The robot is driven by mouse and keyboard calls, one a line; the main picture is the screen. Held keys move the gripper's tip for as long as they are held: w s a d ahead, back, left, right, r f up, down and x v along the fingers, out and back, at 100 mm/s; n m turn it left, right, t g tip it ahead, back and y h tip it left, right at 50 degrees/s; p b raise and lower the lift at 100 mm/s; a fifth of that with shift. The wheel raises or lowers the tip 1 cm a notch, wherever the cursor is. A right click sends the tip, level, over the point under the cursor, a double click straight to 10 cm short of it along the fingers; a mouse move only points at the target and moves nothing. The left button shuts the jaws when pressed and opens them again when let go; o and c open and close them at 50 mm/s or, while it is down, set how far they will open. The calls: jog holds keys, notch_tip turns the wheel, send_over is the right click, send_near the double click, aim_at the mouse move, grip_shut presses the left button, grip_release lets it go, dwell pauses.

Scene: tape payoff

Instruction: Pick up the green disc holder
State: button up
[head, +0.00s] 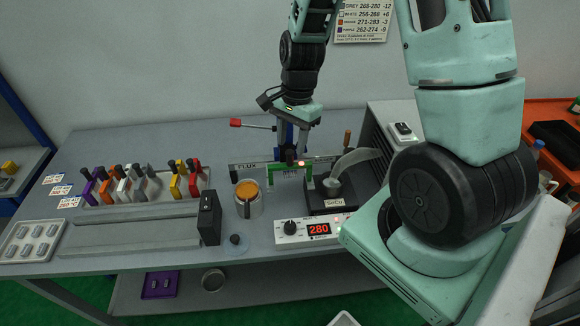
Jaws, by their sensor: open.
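A green bracket-shaped piece (308,172), which looks like the green disc holder, stands at the bench fixture in the middle of the head view. Its upper part lies close under my gripper, and the disc itself is hard to make out. My gripper (291,140) points down from above, over the fixture. It is open, with its fingers around or just above the top of the green piece; I cannot tell whether they touch it. Blue and dark parts at the fingers partly hide the fixture behind.
A rack (140,192) of coloured holders stands at left. An orange-filled cup (248,209), black upright block (208,218) and controller reading 280 (307,231) stand in front. A dark box (335,196) with a curved pale spout is close right. A red-handled lever (237,123) sticks out left.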

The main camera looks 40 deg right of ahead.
aim_at(290, 151)
jog(key=shift+s+a+f+p, duration=0.15)
jog(key=shift+f+p, duration=0.35)
jog(key=shift+f, duration=0.75)
jog(key=shift+w+a+f+p, duration=0.15)
jog(key=shift+f+p, duration=0.35)
jog(key=shift+f, duration=0.7)
jog(key=shift+s, duration=0.1)
grip_shut()
